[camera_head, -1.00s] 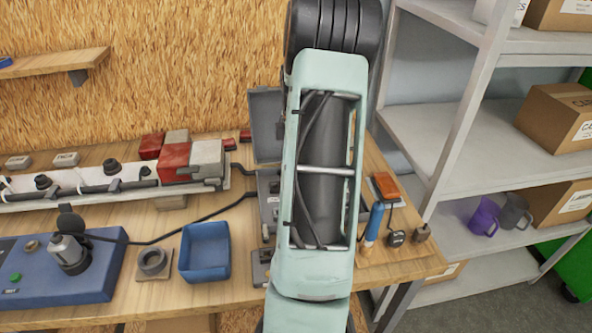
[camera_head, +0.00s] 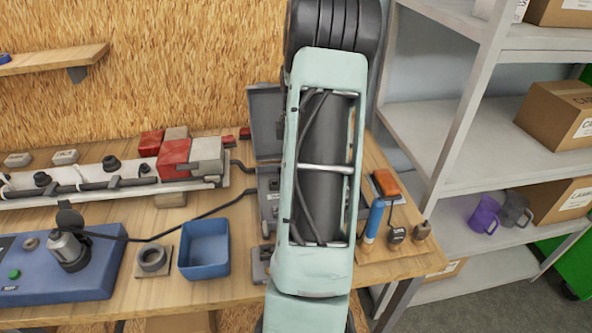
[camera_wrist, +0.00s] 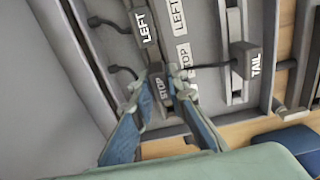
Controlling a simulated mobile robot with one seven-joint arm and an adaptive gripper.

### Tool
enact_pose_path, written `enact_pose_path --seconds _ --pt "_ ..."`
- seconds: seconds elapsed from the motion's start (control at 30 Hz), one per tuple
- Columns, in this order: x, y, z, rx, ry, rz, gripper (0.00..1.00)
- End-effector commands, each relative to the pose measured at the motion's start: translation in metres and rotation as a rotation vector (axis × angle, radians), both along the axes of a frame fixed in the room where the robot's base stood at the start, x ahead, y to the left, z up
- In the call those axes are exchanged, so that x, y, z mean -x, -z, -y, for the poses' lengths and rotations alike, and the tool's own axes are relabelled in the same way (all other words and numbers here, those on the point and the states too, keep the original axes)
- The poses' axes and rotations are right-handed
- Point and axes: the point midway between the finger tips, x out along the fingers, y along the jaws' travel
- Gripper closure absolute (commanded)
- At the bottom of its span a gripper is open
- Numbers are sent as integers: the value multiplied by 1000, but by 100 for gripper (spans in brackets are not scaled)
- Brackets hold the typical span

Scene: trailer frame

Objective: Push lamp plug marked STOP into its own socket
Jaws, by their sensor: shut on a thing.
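In the wrist view my gripper (camera_wrist: 160,95) is shut on the dark lamp plug marked STOP (camera_wrist: 158,84), with a blue-grey finger on each side. A white STOP label (camera_wrist: 184,57) is on the grey panel just right of the plug's far end. The socket itself is hidden, and I cannot tell how deep the plug sits. A plug marked LEFT (camera_wrist: 145,27) is above, beside a LEFT label (camera_wrist: 178,16). A plug marked TAIL (camera_wrist: 246,60) is to the right. In the head view my arm hides the gripper and plugs.
In the head view a grey case (camera_head: 266,125) stands open behind my arm. A blue tray (camera_head: 205,250) is to its left; an orange lamp (camera_head: 386,183) and blue-handled tool (camera_head: 373,222) are to its right.

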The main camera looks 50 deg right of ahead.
Motion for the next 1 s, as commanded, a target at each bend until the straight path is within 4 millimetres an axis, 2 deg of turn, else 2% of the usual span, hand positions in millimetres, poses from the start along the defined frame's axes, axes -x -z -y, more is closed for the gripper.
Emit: enact_pose_path --seconds 0.1,0.13,0.3,0.5,0.67,1.0 --pt "0 1 0 0 0 0 100" --pt "0 1 0 0 0 0 85" --pt "0 1 0 0 0 0 66" --pt "0 0 0 0 0 0 66" --pt "0 0 0 0 0 0 51" --pt "0 -3 0 1 0 1 51"
